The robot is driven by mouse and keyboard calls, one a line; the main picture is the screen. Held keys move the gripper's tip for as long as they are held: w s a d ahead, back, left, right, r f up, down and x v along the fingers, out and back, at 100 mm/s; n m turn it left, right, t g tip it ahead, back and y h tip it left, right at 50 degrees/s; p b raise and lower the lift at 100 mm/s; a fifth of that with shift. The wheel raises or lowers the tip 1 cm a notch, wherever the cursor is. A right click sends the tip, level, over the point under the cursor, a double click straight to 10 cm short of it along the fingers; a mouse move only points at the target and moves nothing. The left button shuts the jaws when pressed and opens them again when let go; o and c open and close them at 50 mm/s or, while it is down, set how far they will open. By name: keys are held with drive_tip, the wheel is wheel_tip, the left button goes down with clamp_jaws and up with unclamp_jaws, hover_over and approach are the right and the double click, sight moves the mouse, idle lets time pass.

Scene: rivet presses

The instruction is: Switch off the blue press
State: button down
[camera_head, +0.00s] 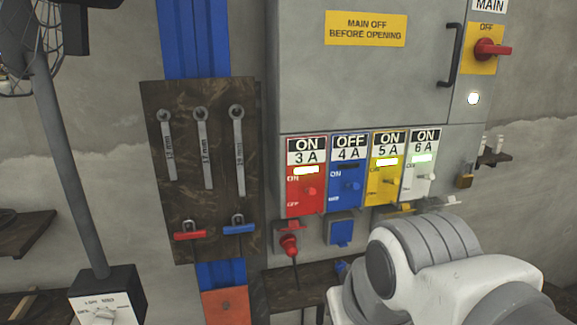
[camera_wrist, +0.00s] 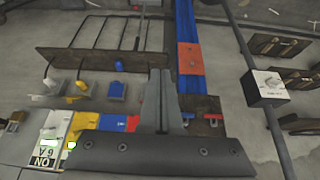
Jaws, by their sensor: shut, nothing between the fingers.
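The blue switch (camera_head: 347,186) is second from the left in a row on the grey cabinet. Its label (camera_head: 349,148) reads OFF 4 A, and its lamp window is dark. The red switch (camera_head: 306,188), yellow switch (camera_head: 384,183) and white switch (camera_head: 419,178) have ON labels and lit windows. My gripper (camera_wrist: 159,72) is shut and empty in the wrist view. There the blue switch panel (camera_wrist: 108,123) shows beside the fingers, partly hidden by the gripper body. The head view shows my arm at the lower right, but not my fingers. No press is recognisable in view.
The main switch (camera_head: 488,49) is at the cabinet's upper right. A red plug (camera_head: 289,243) and a blue socket (camera_head: 340,232) are below the switches. A dark board (camera_head: 162,215) with wrenches and padlocks hangs at left. A grey post (camera_head: 79,180) stands farther left.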

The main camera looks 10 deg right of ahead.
wheel_tip(320, 180, up, 19)
drive_tip(key=n+g+h+p, duration=0.1)
drive_tip(key=n+h+p, duration=0.1)
drive_tip(key=p, duration=0.5)
hover_over(353, 185)
drive_tip(key=s+a, duration=0.1)
drive_tip(key=a, duration=0.1)
drive_tip(key=shift+s+f, duration=0.2)
drive_tip(key=shift+s, duration=0.05)
drive_tip(key=shift+f, duration=0.1)
drive_tip(key=x, duration=1)
drive_tip(key=shift+s+a+f, duration=0.2)
drive_tip(key=shift+f, duration=0.1)
drive_tip(key=shift+s+d+f+b, duration=0.2)
drive_tip(key=shift+s+f, duration=0.2)
drive_tip(key=shift+f, duration=0.35)
drive_tip(key=shift+s+d+f+b, duration=0.15)
drive_tip(key=shift+s+f, duration=0.25)
drive_tip(key=shift+f, duration=0.3)
